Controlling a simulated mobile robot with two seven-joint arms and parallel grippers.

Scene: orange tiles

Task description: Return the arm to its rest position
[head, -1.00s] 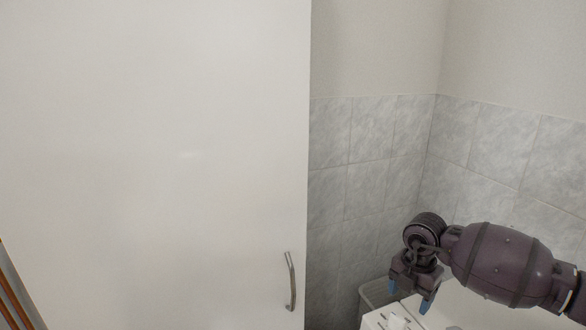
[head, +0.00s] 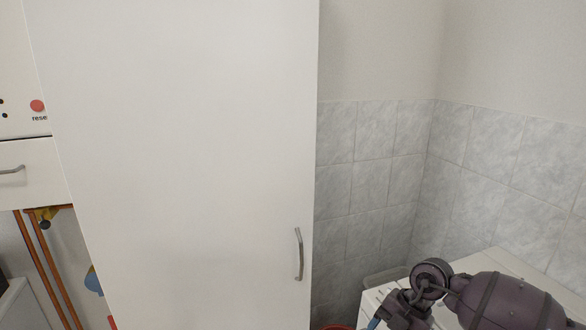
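My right arm comes in from the lower right of the head view. Its gripper (head: 388,318) is at the bottom edge, pointing down, over or beside a white surface. One blue fingertip shows and the rest is cut off by the frame, so I cannot tell whether it is open or shut. I see nothing held in the part that shows. My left gripper is not in view.
A tall white door (head: 180,150) with a metal handle (head: 299,254) fills the left and middle. A white drawer front (head: 25,170) and orange pipes (head: 45,265) are at far left. A white slatted top (head: 490,262) lies near my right arm, before grey tiled walls (head: 365,180).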

